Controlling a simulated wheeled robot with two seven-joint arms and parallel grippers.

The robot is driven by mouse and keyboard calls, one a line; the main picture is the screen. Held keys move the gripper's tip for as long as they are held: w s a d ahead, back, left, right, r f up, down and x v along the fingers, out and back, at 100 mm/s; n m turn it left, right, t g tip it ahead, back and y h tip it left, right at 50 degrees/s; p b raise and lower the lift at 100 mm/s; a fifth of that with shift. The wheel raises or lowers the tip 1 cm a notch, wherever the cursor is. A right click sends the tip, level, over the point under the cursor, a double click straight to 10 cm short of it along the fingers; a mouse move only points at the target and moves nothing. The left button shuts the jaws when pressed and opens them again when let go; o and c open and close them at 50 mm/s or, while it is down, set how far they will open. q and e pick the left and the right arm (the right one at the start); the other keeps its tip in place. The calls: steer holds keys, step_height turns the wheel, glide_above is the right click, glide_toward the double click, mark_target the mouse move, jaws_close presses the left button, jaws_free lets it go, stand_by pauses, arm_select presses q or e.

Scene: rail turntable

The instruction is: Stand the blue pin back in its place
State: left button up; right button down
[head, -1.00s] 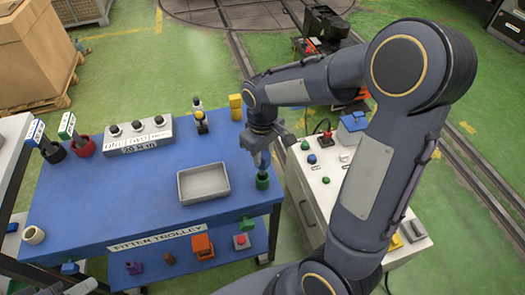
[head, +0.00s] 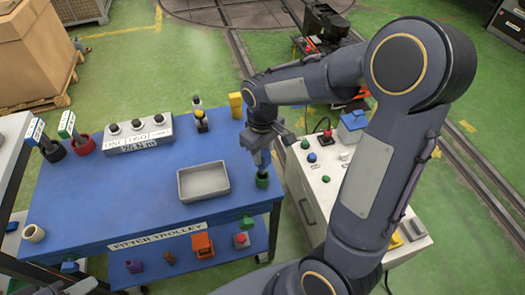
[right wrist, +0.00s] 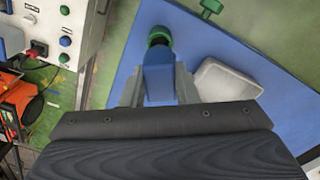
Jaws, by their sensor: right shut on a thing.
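The blue pin (right wrist: 158,82) is between the fingers of my right gripper (right wrist: 156,92), which is shut on it. The gripper also shows in the head view (head: 261,160), pointing down at the right edge of the blue trolley top (head: 110,205). Just under it stands a small green cup (head: 262,180), which shows beyond the pin in the right wrist view (right wrist: 159,34). The pin's far end overlaps the cup's dark mouth there; I cannot tell whether it is inside or above it. The pin is mostly hidden in the head view. My left gripper is not in view.
A grey tray (head: 203,182) lies left of the green cup. A black cup (head: 54,151) and a red cup (head: 84,145) holding tagged items stand at the left. A grey dial box (head: 139,132) is at the back. A control cabinet (head: 325,168) stands close on the right.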

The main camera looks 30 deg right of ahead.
mark_target(263, 165)
steer(key=shift+f+b, duration=2.25)
steer(key=shift+f, duration=0.55)
steer(key=c, duration=1.1)
jaws_free()
steer(key=shift+o, duration=0.2)
steer(key=shift+r, duration=3.95)
